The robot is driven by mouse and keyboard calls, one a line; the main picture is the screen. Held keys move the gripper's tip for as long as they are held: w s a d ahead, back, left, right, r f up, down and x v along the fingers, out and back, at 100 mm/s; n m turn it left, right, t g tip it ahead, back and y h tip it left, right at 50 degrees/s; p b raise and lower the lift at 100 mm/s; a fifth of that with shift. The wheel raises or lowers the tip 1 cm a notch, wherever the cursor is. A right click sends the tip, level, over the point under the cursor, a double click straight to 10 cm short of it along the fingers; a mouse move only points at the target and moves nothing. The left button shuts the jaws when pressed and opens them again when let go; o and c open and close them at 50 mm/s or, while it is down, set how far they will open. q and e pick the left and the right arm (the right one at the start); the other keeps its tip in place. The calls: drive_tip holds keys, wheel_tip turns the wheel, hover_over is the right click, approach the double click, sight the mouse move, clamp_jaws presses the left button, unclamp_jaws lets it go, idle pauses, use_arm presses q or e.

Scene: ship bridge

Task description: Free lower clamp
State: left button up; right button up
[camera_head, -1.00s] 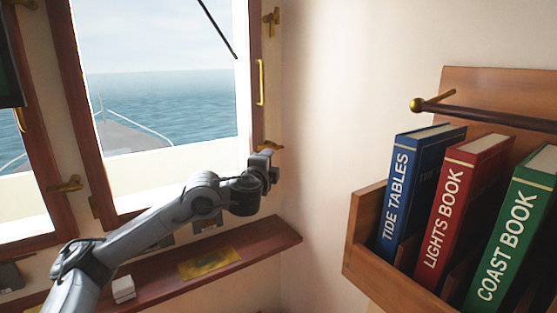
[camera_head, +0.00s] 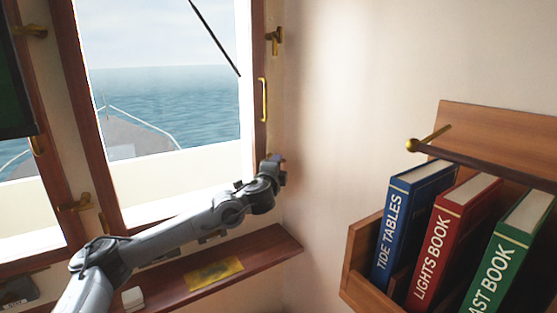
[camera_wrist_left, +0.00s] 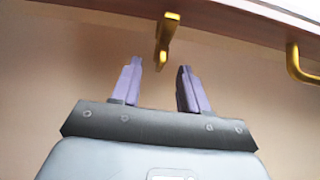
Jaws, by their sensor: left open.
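The lower clamp is a small brass lever at the window frame's lower right. In the head view my left gripper (camera_head: 275,168) covers most of it. In the left wrist view the clamp (camera_wrist_left: 167,35) hangs from the wooden frame, its free end pointing down toward the gap between the fingertips. My left gripper (camera_wrist_left: 159,66) is open and empty, with one finger either side of the clamp's tip. I cannot tell whether the tip is between the fingers or just beyond them. The upper clamp (camera_head: 274,38) is on the same frame side. My right gripper is out of view.
A brass handle (camera_head: 264,100) is on the window frame; it also shows in the left wrist view (camera_wrist_left: 300,66). A shelf (camera_head: 262,250) with a yellow item (camera_head: 214,273) runs below. A book rack (camera_head: 357,262) with several books stands at right.

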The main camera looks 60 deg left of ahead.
use_arm(q)
drive_tip(key=shift+p+x, duration=0.35)
drive_tip(key=shift+x, duration=0.9)
clamp_jaws()
